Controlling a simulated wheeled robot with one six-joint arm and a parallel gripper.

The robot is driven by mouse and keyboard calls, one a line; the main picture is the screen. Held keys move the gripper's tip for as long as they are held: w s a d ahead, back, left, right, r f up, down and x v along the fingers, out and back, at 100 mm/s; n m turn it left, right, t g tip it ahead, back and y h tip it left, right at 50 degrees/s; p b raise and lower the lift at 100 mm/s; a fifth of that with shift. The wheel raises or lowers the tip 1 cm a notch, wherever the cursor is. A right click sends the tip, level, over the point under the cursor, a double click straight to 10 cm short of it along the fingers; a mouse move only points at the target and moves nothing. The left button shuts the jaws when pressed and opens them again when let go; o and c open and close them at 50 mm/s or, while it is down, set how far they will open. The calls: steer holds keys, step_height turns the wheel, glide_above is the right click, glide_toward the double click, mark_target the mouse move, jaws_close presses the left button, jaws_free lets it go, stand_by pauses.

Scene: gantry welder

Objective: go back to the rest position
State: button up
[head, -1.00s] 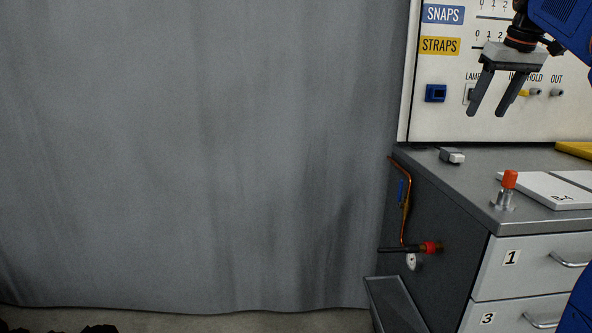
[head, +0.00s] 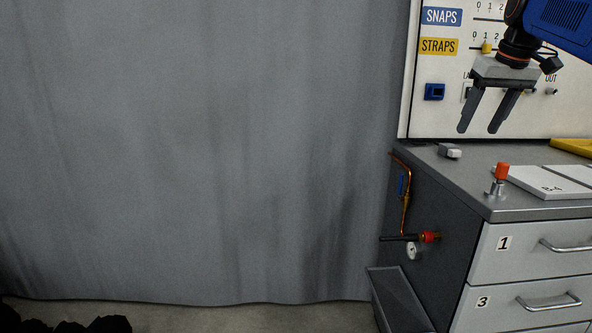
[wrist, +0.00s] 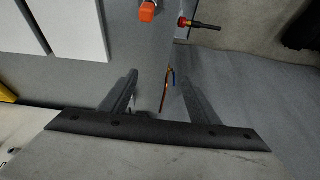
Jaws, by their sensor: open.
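My gripper (head: 479,128) hangs in the upper right of the head view, fingers pointing down, in front of the white panel (head: 425,115). Its two dark fingers are apart and nothing is between them. The wrist view also shows my gripper (wrist: 160,85) with its fingers spread above the bench corner and the grey curtain. The gripper is above the bench top, clear of it.
A grey bench (head: 478,170) with drawers stands at the right. On it are an orange-capped fitting (head: 502,172), white plates (head: 550,181) and a small grey-white block (head: 449,151). A copper pipe (head: 405,205) runs down its side. A grey curtain (head: 200,150) fills the left.

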steer(key=s+a+f, duration=1)
steer(key=s+f, duration=0.4)
steer(key=f, duration=0.1)
steer(key=shift+o, duration=0.4)
steer(key=s+a+f, duration=0.2)
steer(key=s+f, duration=0.5)
steer(key=f, duration=0.3)
steer(key=s+a+f, duration=0.2)
steer(key=s+f, duration=0.5)
steer(key=f, duration=0.3)
steer(key=shift+s+a, duration=0.3)
steer(key=shift+s+f, duration=0.1)
steer(key=shift+f, duration=0.15)
